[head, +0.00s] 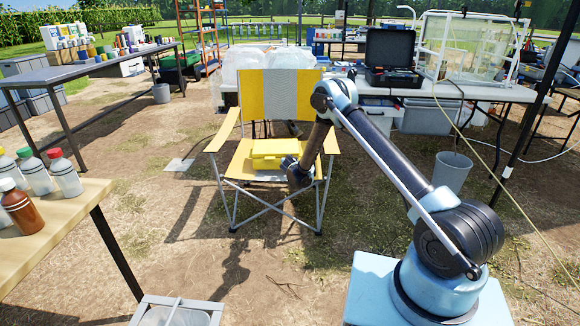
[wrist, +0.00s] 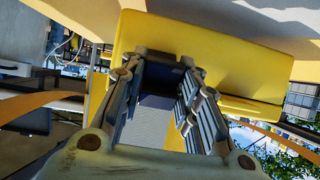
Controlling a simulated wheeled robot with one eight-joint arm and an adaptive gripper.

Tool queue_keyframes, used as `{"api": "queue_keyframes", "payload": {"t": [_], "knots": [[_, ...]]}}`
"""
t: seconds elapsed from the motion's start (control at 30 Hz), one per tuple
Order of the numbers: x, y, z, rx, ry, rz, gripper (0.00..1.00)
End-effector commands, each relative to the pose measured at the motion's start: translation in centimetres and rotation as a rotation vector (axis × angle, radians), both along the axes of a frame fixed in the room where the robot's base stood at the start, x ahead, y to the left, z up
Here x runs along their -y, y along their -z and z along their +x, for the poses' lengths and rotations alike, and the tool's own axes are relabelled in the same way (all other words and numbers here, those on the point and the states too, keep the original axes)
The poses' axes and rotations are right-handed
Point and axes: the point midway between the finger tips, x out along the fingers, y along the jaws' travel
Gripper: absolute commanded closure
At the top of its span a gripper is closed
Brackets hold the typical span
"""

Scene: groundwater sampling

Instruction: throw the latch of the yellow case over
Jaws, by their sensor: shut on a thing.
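The yellow case (head: 275,147) lies closed on the seat of the yellow and grey folding chair (head: 253,95). In the wrist view the case (wrist: 205,50) fills the upper middle, its seam running along the right side. My gripper (wrist: 167,72) is at the case's near side, its two fingers close around a small dark part, which I take to be the latch (wrist: 165,74). The fingers hide most of it, and I cannot tell which way it lies. In the head view my arm hides the fingertips and the case's right end.
The chair's wooden armrests (head: 224,129) flank the seat. A wooden table (head: 50,215) with bottles stands at the left front. A long table (head: 470,90) behind the chair carries an open black case (head: 390,55). A grey bin (head: 453,172) stands at right. Ground before the chair is clear.

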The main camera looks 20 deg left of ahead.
Motion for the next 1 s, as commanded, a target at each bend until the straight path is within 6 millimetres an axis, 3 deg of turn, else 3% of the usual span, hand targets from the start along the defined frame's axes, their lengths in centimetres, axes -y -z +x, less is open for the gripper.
{"api": "queue_keyframes", "payload": {"t": [0.77,0.8,0.87,0.9,1.0], "knots": [[-0.01,-0.35,0.33,-0.077,0.001,-0.028,0.94],[0.0,-0.35,0.33,-0.077,0.001,-0.028,0.68],[0.0,-0.35,0.33,-0.077,0.001,-0.028,0.55],[0.0,-0.35,0.33,-0.077,0.001,-0.028,0.5],[0.01,-0.35,0.33,-0.077,0.001,-0.028,0.5]]}}
